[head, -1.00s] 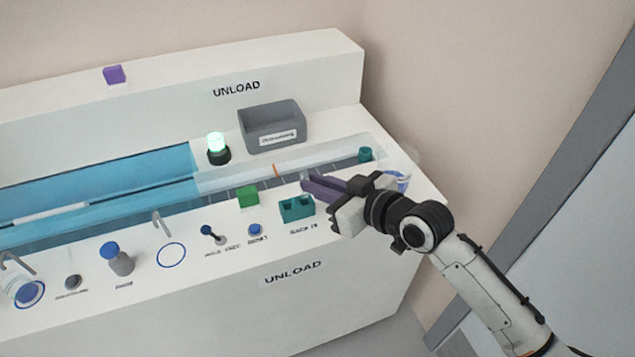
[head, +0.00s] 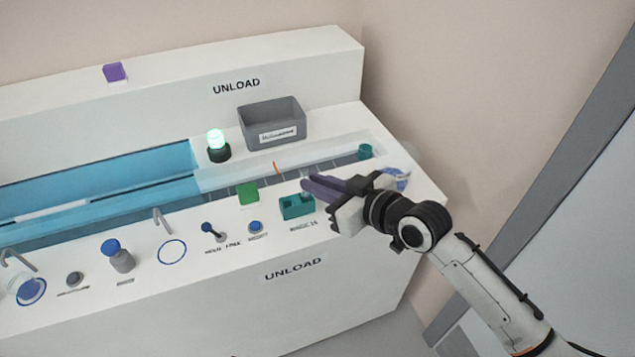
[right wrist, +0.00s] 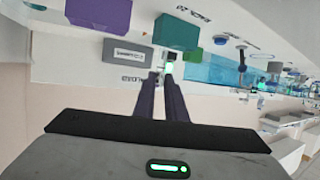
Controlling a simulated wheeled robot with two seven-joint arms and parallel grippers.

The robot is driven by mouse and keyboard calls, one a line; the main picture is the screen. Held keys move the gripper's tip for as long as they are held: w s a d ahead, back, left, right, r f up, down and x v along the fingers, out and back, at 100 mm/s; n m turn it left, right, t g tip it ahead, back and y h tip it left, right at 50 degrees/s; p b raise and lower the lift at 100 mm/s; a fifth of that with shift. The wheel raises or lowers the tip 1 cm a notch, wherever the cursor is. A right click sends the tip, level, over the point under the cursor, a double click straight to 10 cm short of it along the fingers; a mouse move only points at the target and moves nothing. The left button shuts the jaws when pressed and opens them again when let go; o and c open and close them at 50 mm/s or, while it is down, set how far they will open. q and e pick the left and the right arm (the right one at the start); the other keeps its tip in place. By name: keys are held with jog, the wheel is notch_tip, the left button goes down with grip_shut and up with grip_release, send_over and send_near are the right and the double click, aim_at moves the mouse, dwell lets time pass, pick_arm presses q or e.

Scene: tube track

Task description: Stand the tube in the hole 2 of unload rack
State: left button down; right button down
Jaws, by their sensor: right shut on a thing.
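The unload rack is a small teal block (head: 297,207) with dark openings in its top, on the white counter. It also shows in the right wrist view as a teal block (right wrist: 177,32). Hole numbers cannot be read. My right gripper (head: 306,182) has its purple fingers just behind and above the rack. The fingers are shut on a small pale, clear tube (right wrist: 172,68), which is mostly hidden between the tips. I cannot tell whether the tube touches the rack. My left gripper is not in view.
A green block (head: 248,194) stands left of the rack. A grey bin (head: 272,130) and a lit lamp (head: 217,146) stand behind the clear track. A teal cap (head: 365,152) is at the track's right end. Knobs and a lever (head: 212,232) line the front.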

jog(key=shift+f, duration=0.15)
jog(key=shift+f, duration=0.45)
jog(key=shift+f+b, duration=0.15)
jog(key=shift+b, duration=0.2)
jog(key=shift+f, duration=0.4)
jog(key=shift+f, duration=0.1)
jog(key=c, duration=1.7)
grip_release()
